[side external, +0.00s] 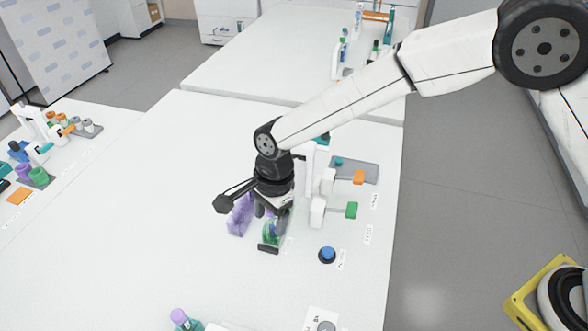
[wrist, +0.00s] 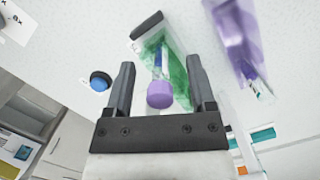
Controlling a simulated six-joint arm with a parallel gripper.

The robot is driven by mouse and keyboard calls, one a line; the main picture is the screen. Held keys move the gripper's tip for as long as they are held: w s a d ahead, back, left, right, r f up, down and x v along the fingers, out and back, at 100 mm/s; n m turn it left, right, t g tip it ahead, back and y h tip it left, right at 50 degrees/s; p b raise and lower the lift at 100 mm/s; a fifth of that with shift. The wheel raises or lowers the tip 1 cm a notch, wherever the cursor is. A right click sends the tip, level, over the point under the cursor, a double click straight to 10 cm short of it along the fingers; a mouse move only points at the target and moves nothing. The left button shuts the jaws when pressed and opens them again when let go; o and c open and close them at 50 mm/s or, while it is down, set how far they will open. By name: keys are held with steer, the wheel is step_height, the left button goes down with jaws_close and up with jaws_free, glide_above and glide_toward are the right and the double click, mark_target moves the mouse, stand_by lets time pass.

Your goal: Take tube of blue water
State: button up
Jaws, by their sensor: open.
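A tube with a purple cap (wrist: 160,94) stands between my fingers in the wrist view, with a narrow blue part showing beyond the cap. It sits in or against a clear green holder (wrist: 177,68); the exact fit is hard to tell. My gripper (wrist: 161,66) is open, one finger on each side of the tube, with gaps showing to both sides. In the side view my gripper (side external: 271,212) points down over the green holder (side external: 271,236), and the tube is mostly hidden by the fingers.
A clear purple holder (side external: 240,215) stands close left of my gripper. A blue button (side external: 327,254) is to the right. White fixtures with a green part (side external: 351,210) and an orange part (side external: 359,177) stand behind right. A purple-capped tube (side external: 179,315) is at the front edge. The table's left is clear.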

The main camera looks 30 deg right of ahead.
stand_by(0.4)
jaws_close()
steer(key=shift+r, duration=0.15)
steer(key=shift+r, duration=0.55)
steer(key=s+d+r, duration=0.7)
steer(key=s+r, duration=0.4)
steer(key=s, duration=0.1)
steer(key=shift+r, duration=0.3)
steer(key=shift+d, duration=0.15)
